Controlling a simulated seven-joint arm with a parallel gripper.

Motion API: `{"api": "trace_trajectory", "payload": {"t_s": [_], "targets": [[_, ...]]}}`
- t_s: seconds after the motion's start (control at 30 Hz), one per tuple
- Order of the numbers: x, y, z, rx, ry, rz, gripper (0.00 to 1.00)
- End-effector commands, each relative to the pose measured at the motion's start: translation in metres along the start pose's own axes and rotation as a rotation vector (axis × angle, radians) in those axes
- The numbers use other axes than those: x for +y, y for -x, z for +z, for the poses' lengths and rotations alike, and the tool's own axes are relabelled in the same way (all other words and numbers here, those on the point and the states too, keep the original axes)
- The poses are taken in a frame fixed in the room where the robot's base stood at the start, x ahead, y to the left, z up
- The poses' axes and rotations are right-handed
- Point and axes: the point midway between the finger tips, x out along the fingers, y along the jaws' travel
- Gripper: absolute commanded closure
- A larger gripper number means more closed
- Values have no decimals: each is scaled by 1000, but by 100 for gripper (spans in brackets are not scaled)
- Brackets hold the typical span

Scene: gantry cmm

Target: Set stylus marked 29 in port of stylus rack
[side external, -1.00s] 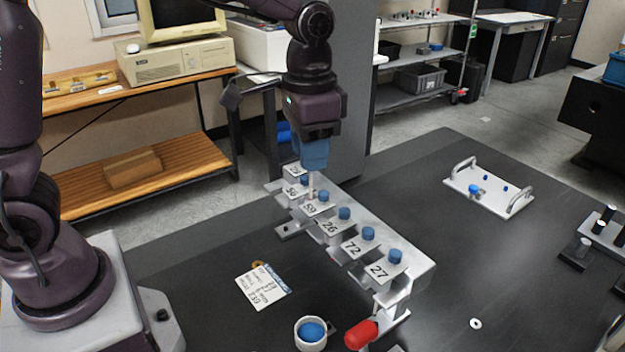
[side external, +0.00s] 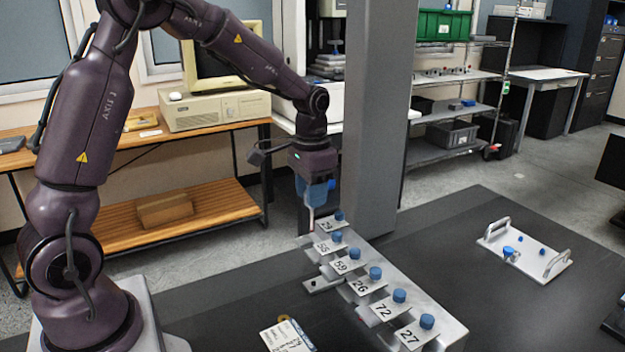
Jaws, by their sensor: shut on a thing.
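The stylus rack (side external: 443,333) is a long pale metal bar on the dark table. A row of blue-topped styli with number cards runs along it: 27 (side external: 427,322), 72 (side external: 399,297), 26 (side external: 375,274), 59 (side external: 354,255) and 55 (side external: 337,237). A card reading 29 (side external: 327,225) shows at the far end, beside a blue top (side external: 339,214). My gripper (side external: 312,202) is shut on a thin pale stylus (side external: 311,222), upright at the rack's far-left end. No number is legible on its shaft. I cannot tell whether card 29 belongs to it or whether its tip touches anything.
A grey column (side external: 372,130) stands close behind the rack's far end. A paper tag (side external: 287,338) lies at front. The table between rack and plate is clear.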

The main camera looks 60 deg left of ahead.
Motion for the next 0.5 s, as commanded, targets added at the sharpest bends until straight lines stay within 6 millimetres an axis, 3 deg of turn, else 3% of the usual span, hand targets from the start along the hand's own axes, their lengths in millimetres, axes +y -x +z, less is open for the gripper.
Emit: {"api": "trace_trajectory", "payload": {"t_s": [0.5], "targets": [[0,-33,0,-2,0,1,92]]}}
